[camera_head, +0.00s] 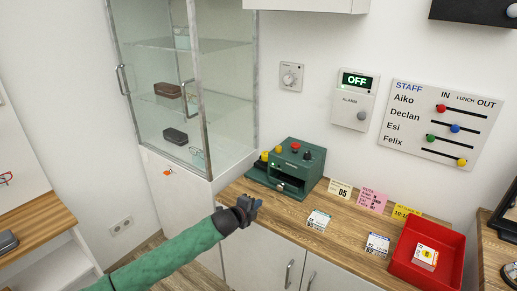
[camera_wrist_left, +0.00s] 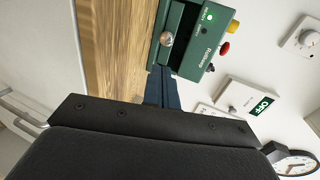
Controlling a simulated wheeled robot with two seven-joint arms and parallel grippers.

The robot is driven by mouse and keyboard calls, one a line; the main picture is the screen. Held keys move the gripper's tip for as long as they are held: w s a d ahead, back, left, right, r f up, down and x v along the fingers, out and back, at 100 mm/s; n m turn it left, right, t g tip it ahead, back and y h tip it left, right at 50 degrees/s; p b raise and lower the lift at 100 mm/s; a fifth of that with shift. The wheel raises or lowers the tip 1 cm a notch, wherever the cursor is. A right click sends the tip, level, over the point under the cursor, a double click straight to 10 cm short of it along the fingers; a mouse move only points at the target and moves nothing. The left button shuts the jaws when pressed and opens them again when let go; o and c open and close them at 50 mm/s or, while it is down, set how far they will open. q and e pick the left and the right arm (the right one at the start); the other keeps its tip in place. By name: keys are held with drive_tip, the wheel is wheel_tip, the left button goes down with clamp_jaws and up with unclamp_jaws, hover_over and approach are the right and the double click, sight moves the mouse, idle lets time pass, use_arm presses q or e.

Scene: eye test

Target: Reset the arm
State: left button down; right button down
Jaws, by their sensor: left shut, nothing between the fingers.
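My left gripper (camera_head: 254,206) is at the end of my green-sleeved left arm, which comes in from the lower left in the head view. The gripper is in front of the wooden counter's (camera_head: 240,189) front edge, near its left end. Its dark fingers (camera_wrist_left: 161,90) are together and empty in the left wrist view. They point towards the green machine (camera_head: 311,158) and look apart from it in the head view; the exact gap is hard to tell. The machine, with its knob and coloured buttons, also shows in the wrist view (camera_wrist_left: 184,52). My right gripper is not in view.
A red tray (camera_head: 452,270) holding cards stands on the counter's right. Several cards, including a white one (camera_head: 319,220), lie between tray and machine. A glass cabinet (camera_head: 228,75) stands at the left. An alarm panel (camera_head: 355,100) reading OFF hangs on the wall.

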use_arm(q)
drive_tip(key=shift+a+f+n, duration=0.2)
drive_tip(key=shift+f+n, duration=0.05)
drive_tip(key=shift+n, duration=0.45)
drive_tip(key=w+a+r+n+y, duration=0.2)
drive_tip(key=a+r+n+y, duration=0.3)
drive_tip(key=n, duration=0.4)
drive_tip(key=s+a+f+n+g+y, duration=0.1)
drive_tip(key=s+a+f+n+y, duration=0.15)
drive_tip(key=s+a+n, duration=0.2)
drive_tip(key=s+a+f+n+g, duration=0.3)
drive_tip(key=s+f, duration=0.8)
drive_tip(key=s, duration=0.1)
drive_tip(key=s+a+f+n+g, duration=0.2)
drive_tip(key=s+a+f+n, duration=0.15)
drive_tip(key=s+f, duration=0.85)
drive_tip(key=s+f+g, duration=0.2)
drive_tip(key=s+f, duration=0.4)
drive_tip(key=s, duration=0.7)
drive_tip(key=s+f+n+g, duration=0.1)
drive_tip(key=s+f+g, duration=0.1)
drive_tip(key=s+f, duration=0.5)
drive_tip(key=s, duration=0.6)
drive_tip(key=shift+d+n, duration=0.3)
drive_tip(key=shift+d, duration=0.05)
drive_tip(key=shift+s, duration=0.1)
